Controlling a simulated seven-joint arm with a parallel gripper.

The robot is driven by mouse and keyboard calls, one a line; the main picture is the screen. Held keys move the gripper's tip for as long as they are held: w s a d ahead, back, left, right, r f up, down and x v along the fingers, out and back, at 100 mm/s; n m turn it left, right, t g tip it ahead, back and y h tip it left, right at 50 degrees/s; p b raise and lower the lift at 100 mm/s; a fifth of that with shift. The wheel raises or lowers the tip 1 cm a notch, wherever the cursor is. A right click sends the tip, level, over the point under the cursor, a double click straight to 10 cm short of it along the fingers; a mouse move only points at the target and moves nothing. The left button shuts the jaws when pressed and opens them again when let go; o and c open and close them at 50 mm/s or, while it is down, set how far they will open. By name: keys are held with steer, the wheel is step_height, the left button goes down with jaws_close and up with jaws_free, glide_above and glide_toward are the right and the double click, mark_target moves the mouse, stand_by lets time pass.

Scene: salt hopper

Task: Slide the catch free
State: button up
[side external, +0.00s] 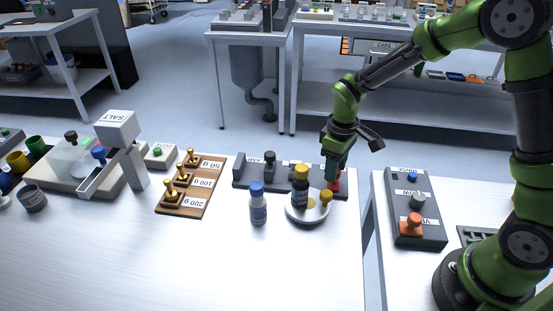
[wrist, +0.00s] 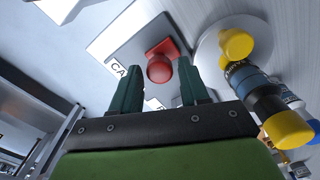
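The red catch knob (wrist: 160,68) sits on a red base on a grey plate (wrist: 135,45), beside a label of which I can read "CA". In the side view the red catch (side external: 337,184) shows at the right end of a long dark base (side external: 245,182), partly hidden by my fingers. My gripper (side external: 333,172) points down over that end. In the wrist view its two dark green fingers (wrist: 155,76) are apart, one on each side of the knob in the picture, with nothing held. I cannot tell whether either finger touches the knob.
A white dish (side external: 292,214) with a dark yellow-capped bottle (side external: 300,188) is close to my gripper. A blue-capped bottle (side external: 258,207) stands left of it. A black-knobbed part (side external: 269,165) rises from the dark base.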

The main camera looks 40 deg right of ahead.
jaws_close()
steer(key=shift+w+d, duration=0.9)
steer(key=shift+d, duration=0.05)
steer(key=shift+o, duration=1.5)
jaws_free()
step_height(320, 180, up, 17)
steer(key=s+a+r+m+t+y, duration=0.2)
steer(key=s+m+t, duration=0.5)
steer(key=s, duration=1)
steer(key=shift+a+r+m, duration=0.35)
steer(key=shift+a+m, duration=0.05)
steer(key=shift+a, duration=0.1)
